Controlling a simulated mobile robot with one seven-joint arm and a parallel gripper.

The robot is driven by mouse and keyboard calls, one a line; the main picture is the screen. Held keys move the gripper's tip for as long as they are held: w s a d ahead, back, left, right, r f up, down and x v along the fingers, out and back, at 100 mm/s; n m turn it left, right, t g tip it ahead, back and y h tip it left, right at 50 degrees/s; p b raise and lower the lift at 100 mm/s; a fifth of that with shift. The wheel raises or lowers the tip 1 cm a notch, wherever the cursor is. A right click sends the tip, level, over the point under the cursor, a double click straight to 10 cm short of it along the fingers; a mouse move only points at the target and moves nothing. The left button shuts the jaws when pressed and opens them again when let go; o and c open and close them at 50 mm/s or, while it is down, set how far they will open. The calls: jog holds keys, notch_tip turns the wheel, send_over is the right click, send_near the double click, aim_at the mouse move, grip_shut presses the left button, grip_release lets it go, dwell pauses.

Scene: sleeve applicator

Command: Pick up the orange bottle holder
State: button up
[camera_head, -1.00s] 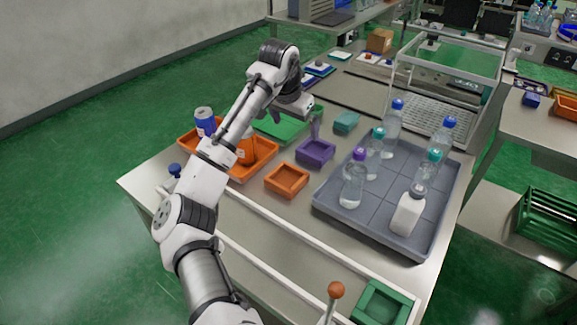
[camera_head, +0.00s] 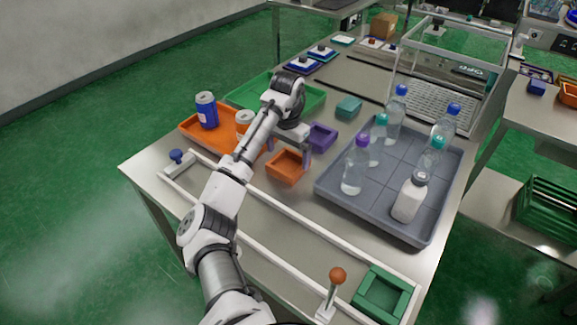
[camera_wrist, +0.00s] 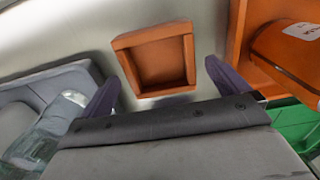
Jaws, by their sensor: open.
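The orange bottle holder (camera_head: 284,173) is a small square, open-topped box on the grey table, between the orange tray and the grey tray. It looks empty. In the wrist view the holder (camera_wrist: 157,60) lies ahead of the jaws, between the lines of the two fingers. My gripper (camera_head: 289,152) is over the back of the holder in the head view, pointing down.
The orange tray (camera_head: 191,130) holds a blue can (camera_head: 206,110) and another container, close on the left. A purple holder (camera_head: 322,137) stands just behind right. The grey tray (camera_head: 330,198) with several bottles is on the right. A white rail (camera_head: 290,220) runs along the front.

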aim_at(288, 166)
jog(key=shift+d+f+p, duration=0.15)
jog(key=shift+f+p, duration=0.45)
jog(key=shift+f, duration=1.3)
jog(key=c, duration=0.8)
jog(key=shift+c, duration=0.2)
